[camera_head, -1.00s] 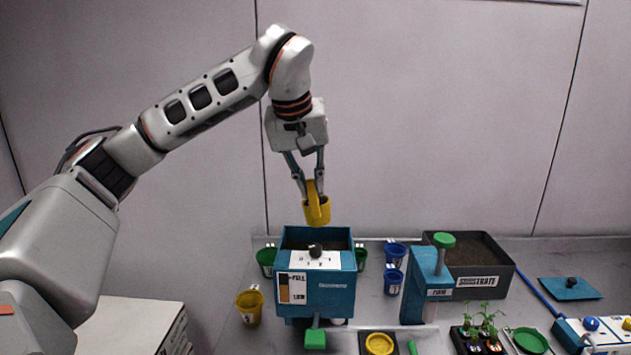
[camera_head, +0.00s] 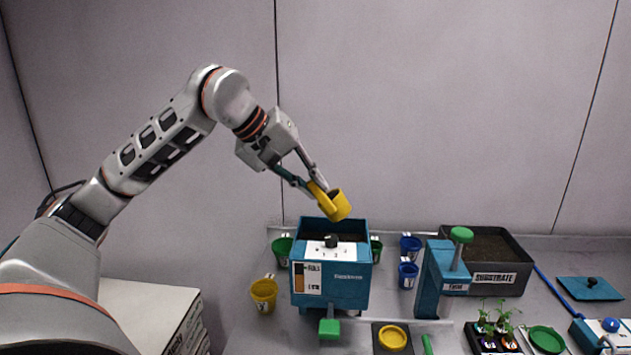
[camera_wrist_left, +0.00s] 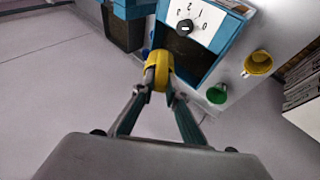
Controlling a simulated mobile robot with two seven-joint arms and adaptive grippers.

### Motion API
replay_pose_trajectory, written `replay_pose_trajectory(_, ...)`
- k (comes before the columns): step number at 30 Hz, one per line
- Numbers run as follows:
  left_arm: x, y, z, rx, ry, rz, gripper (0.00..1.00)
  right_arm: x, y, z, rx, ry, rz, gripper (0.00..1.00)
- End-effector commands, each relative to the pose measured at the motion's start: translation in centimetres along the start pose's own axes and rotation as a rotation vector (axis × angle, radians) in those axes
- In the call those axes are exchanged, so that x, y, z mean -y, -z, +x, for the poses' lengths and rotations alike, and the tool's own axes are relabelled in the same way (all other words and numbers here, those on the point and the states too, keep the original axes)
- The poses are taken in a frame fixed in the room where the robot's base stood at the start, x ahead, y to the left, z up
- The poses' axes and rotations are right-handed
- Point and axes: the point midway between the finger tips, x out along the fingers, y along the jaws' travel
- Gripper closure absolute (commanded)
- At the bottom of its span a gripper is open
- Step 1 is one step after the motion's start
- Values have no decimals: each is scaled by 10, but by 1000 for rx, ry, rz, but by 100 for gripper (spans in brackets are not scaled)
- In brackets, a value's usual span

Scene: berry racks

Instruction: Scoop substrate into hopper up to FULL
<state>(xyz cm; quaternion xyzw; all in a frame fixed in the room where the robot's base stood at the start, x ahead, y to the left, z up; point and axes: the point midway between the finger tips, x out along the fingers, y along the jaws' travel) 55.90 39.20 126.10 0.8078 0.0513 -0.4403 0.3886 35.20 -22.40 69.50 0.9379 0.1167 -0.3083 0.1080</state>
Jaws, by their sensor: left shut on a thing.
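My left gripper (camera_head: 312,186) is shut on a yellow scoop (camera_head: 338,207), which it holds tilted above the hopper. The scoop also shows between the fingers in the left wrist view (camera_wrist_left: 157,68). The blue hopper (camera_head: 331,288) stands on the table with its top open and dark substrate inside. Its front has a dial and a FULL-to-LOW level window (camera_head: 307,278) with brown in it. I cannot read the level exactly. The dark substrate bin (camera_head: 500,277) stands at the back right, holding dark substrate. My right gripper is not in view.
Yellow (camera_head: 264,294), green (camera_head: 283,250) and blue (camera_head: 408,273) cups surround the hopper. A blue press-like station (camera_head: 437,280) with a green knob stands between hopper and bin. Seedlings (camera_head: 495,320), a green dish (camera_head: 547,339) and a blue lid (camera_head: 589,289) lie at the right.

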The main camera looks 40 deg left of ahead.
Motion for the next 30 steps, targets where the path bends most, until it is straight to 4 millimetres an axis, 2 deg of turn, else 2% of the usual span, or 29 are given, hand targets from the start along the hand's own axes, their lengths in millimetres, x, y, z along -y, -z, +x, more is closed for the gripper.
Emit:
replay_pose_trajectory(18, 16, -2, 4, 0, -156, -67, 100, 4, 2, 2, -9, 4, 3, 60)
replay_pose_trajectory(21, 18, -3, 5, -5, -189, -75, 100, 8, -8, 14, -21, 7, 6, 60)
replay_pose_trajectory(30, 28, -4, 11, 0, -261, -109, 100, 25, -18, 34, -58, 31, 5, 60)
